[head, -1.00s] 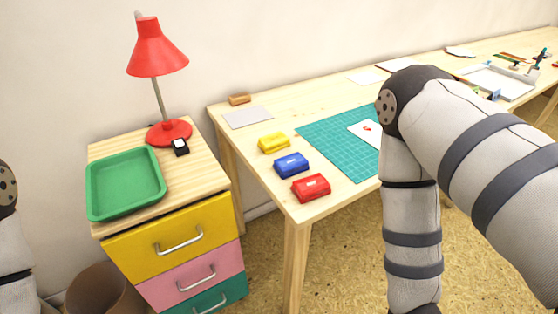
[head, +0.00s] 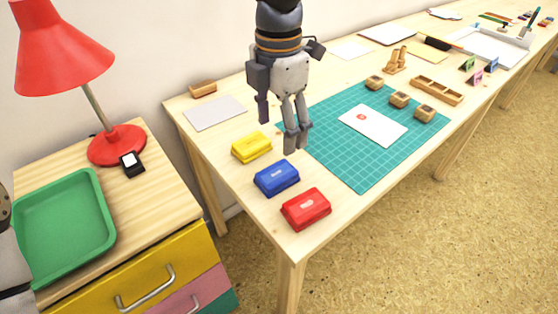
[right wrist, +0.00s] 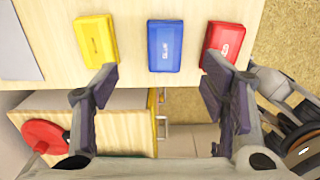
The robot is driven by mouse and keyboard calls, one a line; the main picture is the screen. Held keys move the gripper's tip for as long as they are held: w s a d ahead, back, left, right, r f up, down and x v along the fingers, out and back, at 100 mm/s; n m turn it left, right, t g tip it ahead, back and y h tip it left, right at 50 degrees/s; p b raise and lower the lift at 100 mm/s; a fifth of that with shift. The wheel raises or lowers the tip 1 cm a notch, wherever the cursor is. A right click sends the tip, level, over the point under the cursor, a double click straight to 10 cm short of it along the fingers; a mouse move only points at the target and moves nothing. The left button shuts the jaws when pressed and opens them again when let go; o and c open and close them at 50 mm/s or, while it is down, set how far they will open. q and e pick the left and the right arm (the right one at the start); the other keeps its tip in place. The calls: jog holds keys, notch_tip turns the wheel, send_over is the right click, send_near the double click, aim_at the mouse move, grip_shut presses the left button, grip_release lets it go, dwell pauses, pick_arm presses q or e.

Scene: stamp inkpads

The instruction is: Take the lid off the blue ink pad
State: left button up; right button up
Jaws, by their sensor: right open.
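The blue ink pad (head: 277,178) sits lidded and flat on the wooden desk, between the yellow ink pad (head: 251,147) and the red ink pad (head: 306,209). My right gripper (head: 281,134) is open and empty, pointing down above the desk, beyond the blue pad in the head view. In the right wrist view the blue pad (right wrist: 165,46) lies ahead between the spread fingertips (right wrist: 160,73), not touched. The yellow pad (right wrist: 97,41) is to its left and the red pad (right wrist: 223,43) to its right. My left gripper is out of view.
A green cutting mat (head: 345,170) with a white card (head: 373,126) and several wooden stamps lies right of the pads. A grey sheet (head: 215,113) lies behind. A drawer unit at left bears a green tray (head: 108,245) and red lamp (head: 117,146). The desk's front edge is close to the red pad.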

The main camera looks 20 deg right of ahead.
aim_at(277, 173)
jog(key=f, duration=0.6)
jog(key=s+f, duration=0.1)
jog(key=f, duration=0.2)
jog(key=shift+a, duration=0.4)
jog(key=shift+f, duration=0.35)
jog(key=c, duration=0.9)
